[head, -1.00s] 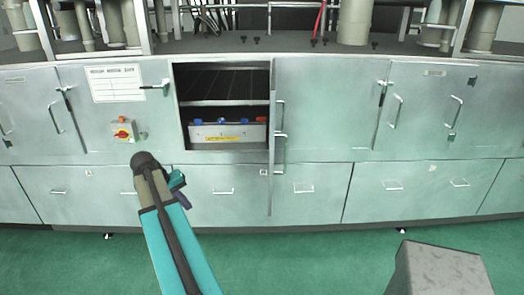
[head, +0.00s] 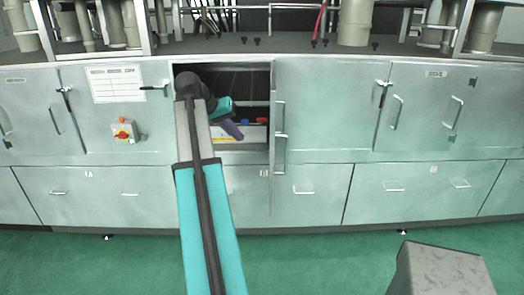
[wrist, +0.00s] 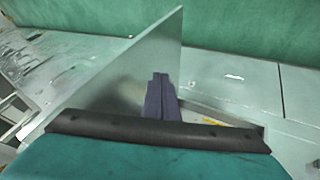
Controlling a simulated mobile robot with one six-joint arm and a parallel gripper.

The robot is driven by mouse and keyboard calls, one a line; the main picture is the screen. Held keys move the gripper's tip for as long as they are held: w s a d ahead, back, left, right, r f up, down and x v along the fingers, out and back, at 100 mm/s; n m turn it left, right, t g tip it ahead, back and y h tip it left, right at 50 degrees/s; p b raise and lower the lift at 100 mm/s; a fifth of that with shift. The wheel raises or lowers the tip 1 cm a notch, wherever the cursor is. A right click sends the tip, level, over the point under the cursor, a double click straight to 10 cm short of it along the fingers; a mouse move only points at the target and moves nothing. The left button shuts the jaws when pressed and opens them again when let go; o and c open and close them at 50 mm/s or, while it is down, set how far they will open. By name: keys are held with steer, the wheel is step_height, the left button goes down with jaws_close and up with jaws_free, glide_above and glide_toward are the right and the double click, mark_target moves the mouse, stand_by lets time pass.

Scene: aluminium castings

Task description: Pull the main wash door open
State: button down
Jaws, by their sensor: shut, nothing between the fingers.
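The wash door (head: 273,170) is a pale metal panel that stands swung out from the cabinet and is seen nearly edge-on, at the right side of a dark open compartment (head: 245,78). A bar handle (head: 281,118) shows along it. My gripper (head: 236,133) is in front of the compartment opening, left of the door, with its purple fingers pointing right and down. In the wrist view the fingers (wrist: 160,92) are together and empty beside the door's broad face (wrist: 120,75). I cannot tell whether they touch it.
A box with coloured caps (head: 256,132) sits inside the compartment, partly hidden by my gripper. Closed doors and drawers (head: 303,188) line the cabinet front. A red switch (head: 123,133) is on the left.

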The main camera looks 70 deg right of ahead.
steer(key=shift+d+f, duration=0.1)
steer(key=shift+f, duration=0.05)
steer(key=s+d+f+p, duration=0.5)
steer(key=s+d+f, duration=0.1)
steer(key=s+f, duration=0.1)
steer(key=shift+f, duration=0.4)
stand_by(0.8)
steer(key=shift+s, duration=0.2)
